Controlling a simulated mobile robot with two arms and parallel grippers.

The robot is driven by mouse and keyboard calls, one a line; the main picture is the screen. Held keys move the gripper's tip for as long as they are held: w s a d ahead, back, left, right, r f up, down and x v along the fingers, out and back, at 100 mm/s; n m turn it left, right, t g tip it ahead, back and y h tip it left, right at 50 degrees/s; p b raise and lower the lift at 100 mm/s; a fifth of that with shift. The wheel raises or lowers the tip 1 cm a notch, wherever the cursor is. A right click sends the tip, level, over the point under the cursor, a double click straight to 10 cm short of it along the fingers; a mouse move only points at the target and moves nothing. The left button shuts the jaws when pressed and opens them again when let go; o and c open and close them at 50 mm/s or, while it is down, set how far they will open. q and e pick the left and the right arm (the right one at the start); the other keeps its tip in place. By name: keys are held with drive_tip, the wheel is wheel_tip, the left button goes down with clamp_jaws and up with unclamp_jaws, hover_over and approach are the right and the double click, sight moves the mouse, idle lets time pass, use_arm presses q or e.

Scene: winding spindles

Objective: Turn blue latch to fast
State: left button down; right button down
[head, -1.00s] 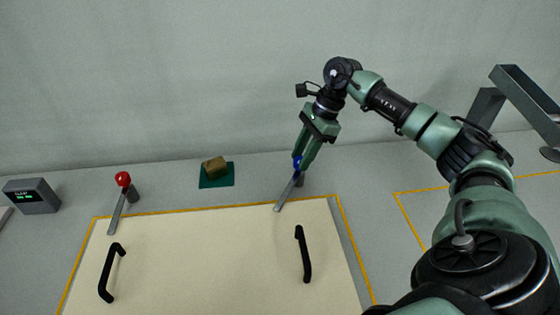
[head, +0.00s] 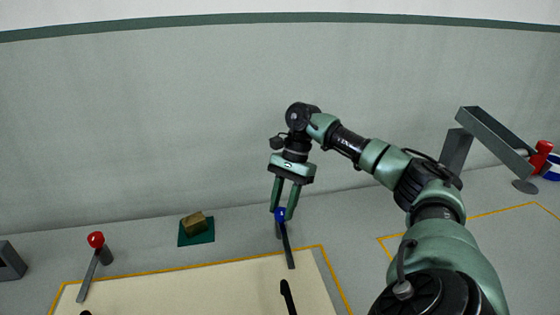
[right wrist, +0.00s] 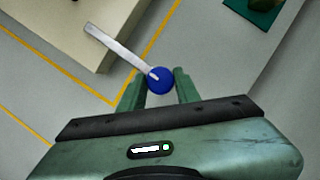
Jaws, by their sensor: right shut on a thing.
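The blue latch (head: 287,244) is a grey bar with a blue ball knob at its upper end, standing at the far right corner of the cream board (head: 215,285). My right gripper (head: 281,213) reaches down from above and is shut on the blue knob. In the right wrist view the blue knob (right wrist: 160,80) sits between the two green fingertips, and the grey bar reaches to the upper left over the board. A second latch with a red knob (head: 96,240) stands at the board's far left corner. My left gripper is not in view.
A brown block (head: 194,222) lies on a green mat (head: 210,236) between the latches. A black handle (head: 287,296) is on the board. A grey angled trough (head: 495,142) stands at the right. A pale wall closes off the back.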

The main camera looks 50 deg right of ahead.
drive_tip(key=shift+r, duration=0.1)
drive_tip(key=c, duration=1)
unclamp_jaws()
drive_tip(key=v, duration=0.7)
drive_tip(key=shift+d+r, duration=0.15)
drive_tip(key=shift+r, duration=0.2)
